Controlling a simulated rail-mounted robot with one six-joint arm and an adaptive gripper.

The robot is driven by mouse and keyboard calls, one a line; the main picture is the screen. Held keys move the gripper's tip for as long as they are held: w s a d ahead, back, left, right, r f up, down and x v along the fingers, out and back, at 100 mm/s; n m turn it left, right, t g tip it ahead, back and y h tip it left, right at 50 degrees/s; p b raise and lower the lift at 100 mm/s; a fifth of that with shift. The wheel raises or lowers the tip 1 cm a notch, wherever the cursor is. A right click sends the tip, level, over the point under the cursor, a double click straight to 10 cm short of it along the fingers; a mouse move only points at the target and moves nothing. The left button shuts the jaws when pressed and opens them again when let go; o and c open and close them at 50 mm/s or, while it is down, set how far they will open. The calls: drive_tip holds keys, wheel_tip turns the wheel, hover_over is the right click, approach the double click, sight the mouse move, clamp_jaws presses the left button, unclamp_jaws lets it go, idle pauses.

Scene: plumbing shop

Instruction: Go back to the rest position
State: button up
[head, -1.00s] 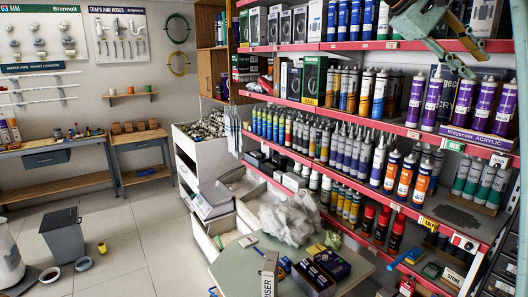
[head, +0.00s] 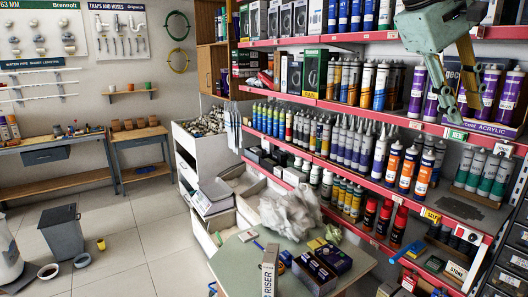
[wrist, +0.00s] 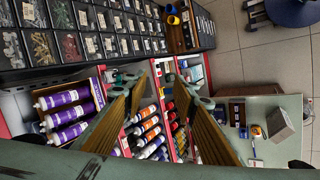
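My gripper (head: 461,112) is at the upper right of the head view, its two fingers pointing down in front of the purple sealant tubes (head: 489,92). The fingers stand apart with nothing between them. The purple tubes (wrist: 66,116) lie at the left of that view, apart from the fingers. I cannot tell how far the fingertips are from the shelf front.
Shelves with red edges (head: 340,107) hold several rows of tubes close to my arm. Below stands a green-grey table (head: 236,262) with boxes (head: 315,272) and a crumpled clear plastic bag (head: 290,215). Small-parts drawers (wrist: 90,30) show in the wrist view.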

drive_tip(key=s+a+f+y+b, duration=0.2)
drive_tip(key=s+a+f, duration=0.5)
drive_tip(key=s+f, duration=0.2)
drive_tip(key=s+a+f+m+t+y+b, duration=0.1)
drive_tip(key=s+a+f+y+b, duration=0.1)
drive_tip(key=s+a+f, duration=0.5)
drive_tip(key=s+a+f+t+y+b, duration=0.1)
drive_tip(key=s+a+f+y+b, duration=0.1)
drive_tip(key=s+a+f, duration=0.5)
drive_tip(key=s+f, duration=0.6)
drive_tip(key=s, duration=0.1)
drive_tip(key=shift+a+f+m+y+b, duration=0.2)
drive_tip(key=shift+a+m+y+b, duration=0.1)
drive_tip(key=shift+m+y+b, duration=0.1)
